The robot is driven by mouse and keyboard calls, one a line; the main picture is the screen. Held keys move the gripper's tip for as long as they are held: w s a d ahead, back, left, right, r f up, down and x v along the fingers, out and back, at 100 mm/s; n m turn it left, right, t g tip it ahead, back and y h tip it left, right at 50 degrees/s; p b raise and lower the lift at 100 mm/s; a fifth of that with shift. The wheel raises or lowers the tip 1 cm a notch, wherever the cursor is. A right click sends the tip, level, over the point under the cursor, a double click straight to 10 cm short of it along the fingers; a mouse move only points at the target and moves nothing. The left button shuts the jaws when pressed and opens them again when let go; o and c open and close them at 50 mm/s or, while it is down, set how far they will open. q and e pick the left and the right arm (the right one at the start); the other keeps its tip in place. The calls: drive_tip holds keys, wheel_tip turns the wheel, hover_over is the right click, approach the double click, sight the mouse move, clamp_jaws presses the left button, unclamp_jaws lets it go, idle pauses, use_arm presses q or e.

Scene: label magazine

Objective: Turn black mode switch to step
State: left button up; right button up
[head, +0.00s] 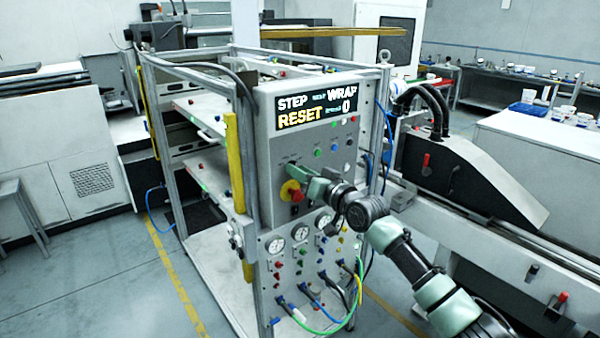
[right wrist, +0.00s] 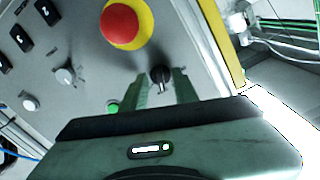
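The black mode switch (right wrist: 160,76) is a small round knob on the grey control panel, seen in the right wrist view. My right gripper (right wrist: 162,84) is open, with one green finger on each side of the knob and a gap showing between them. Whether a finger touches the knob I cannot tell. The display (head: 318,104) above reads STEP, WRAP, RESET and 0. My left gripper is not in view.
A red mushroom button (right wrist: 120,24) on a yellow collar sits close to the switch. A grey knob (right wrist: 66,75), a green button (right wrist: 112,106) and black rockers (right wrist: 47,12) share the panel. Gauges (head: 300,233) and looped hoses (head: 340,322) are lower down. A yellow post (head: 234,165) stands at the left.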

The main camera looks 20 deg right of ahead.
drive_tip(key=b+v, duration=0.2)
drive_tip(key=v, duration=0.6)
drive_tip(key=shift+w, duration=0.1)
